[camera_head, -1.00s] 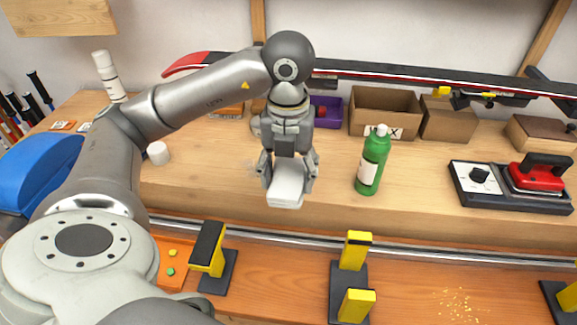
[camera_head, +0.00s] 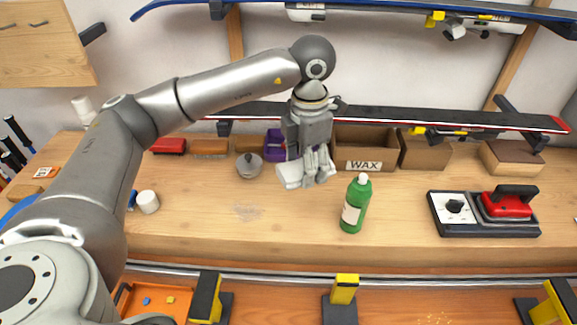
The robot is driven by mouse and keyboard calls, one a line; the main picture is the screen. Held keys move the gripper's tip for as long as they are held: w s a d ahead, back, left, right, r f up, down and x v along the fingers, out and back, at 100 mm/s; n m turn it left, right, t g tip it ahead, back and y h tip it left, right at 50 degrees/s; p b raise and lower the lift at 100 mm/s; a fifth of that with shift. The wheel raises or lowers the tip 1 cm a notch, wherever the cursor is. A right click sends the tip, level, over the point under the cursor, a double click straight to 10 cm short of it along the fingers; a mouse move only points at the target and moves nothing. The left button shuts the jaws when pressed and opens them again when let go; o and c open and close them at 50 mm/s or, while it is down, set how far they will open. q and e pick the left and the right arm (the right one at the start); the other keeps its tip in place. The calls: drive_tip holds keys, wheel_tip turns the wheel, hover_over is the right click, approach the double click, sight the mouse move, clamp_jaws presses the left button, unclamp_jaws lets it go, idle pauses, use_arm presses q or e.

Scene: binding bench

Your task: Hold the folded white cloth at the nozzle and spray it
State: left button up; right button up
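A folded white cloth (camera_head: 290,175) is held in my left gripper (camera_head: 310,172), which has its fingers closed on it and points down above the bench. The cloth is tilted and sticks out to the left of the fingers. A green bottle (camera_head: 355,206) with a white label and a white top (camera_head: 363,180) stands upright on the bench, to the right of the cloth and apart from it. The details of the nozzle are too small to make out. My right gripper is not in view.
Behind the gripper are a WAX box (camera_head: 365,160), a purple bin (camera_head: 275,146) and a round grey-lidded thing (camera_head: 249,165). A red iron (camera_head: 507,206) on a dark base stands right. A white cup (camera_head: 148,202) stands left. Bench around the bottle is clear.

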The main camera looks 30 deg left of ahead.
use_arm(q)
drive_tip(key=shift+w+a+r+m+p, duration=0.15)
drive_tip(key=shift+w+r+m+p, duration=0.15)
drive_tip(key=shift+w+m, duration=0.2)
drive_tip(key=shift+w+a+r+m+p, duration=0.15)
drive_tip(key=shift+w+r+m, duration=0.15)
drive_tip(key=shift+w+m, duration=0.2)
drive_tip(key=shift+d+f+b, duration=0.1)
drive_tip(key=shift+f+b, duration=0.25)
drive_tip(key=shift+f, duration=0.25)
drive_tip(key=shift+f+b, duration=0.75)
drive_tip(key=shift+f, duration=0.9)
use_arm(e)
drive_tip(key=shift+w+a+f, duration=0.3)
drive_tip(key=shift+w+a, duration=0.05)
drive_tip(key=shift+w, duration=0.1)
